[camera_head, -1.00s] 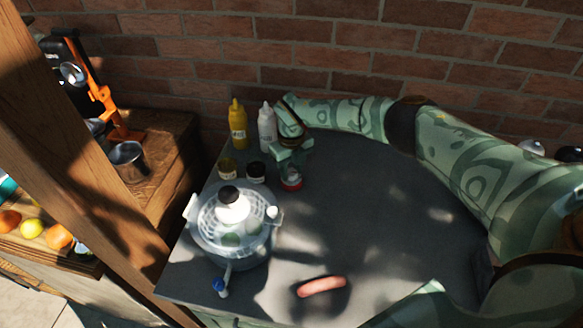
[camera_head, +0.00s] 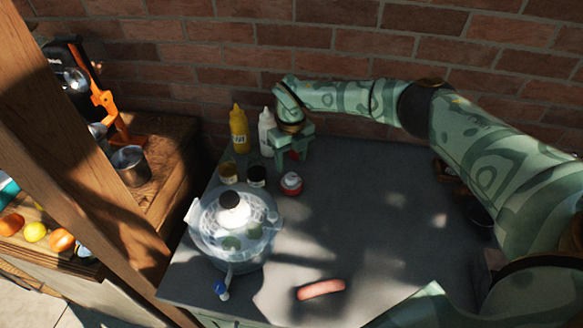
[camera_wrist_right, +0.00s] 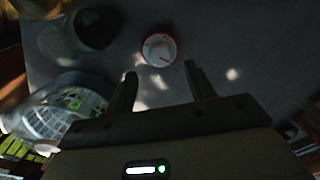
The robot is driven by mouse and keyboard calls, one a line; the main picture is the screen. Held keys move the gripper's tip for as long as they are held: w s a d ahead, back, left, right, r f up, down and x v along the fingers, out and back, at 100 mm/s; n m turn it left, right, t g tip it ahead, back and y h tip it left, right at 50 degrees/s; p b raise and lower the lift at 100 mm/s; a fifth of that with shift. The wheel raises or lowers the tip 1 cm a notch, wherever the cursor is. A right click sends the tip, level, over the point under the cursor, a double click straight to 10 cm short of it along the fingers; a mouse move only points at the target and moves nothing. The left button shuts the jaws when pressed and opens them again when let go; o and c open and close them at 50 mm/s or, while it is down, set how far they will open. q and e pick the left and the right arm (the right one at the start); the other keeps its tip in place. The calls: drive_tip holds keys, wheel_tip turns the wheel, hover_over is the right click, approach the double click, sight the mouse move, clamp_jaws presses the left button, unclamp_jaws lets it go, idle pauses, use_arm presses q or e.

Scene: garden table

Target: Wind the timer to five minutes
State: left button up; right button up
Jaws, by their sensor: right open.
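The timer (camera_head: 291,183), a small round red thing with a white top, stands on the grey table by the jars. In the right wrist view the timer (camera_wrist_right: 158,49) shows a white dial face with a red mark and a red rim. My right gripper (camera_head: 290,163) is open, just behind the timer in the head view. In the wrist view its two fingers (camera_wrist_right: 160,73) are spread with nothing between them, and the timer lies beyond their tips, apart from them. My left gripper is not in view.
A sausage (camera_head: 321,289) lies in front. The table's middle right is clear.

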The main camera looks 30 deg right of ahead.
sight(291, 176)
wheel_tip(291, 176, up, 10)
drive_tip(key=shift+r+p, duration=0.15)
drive_tip(key=shift+p, duration=0.15)
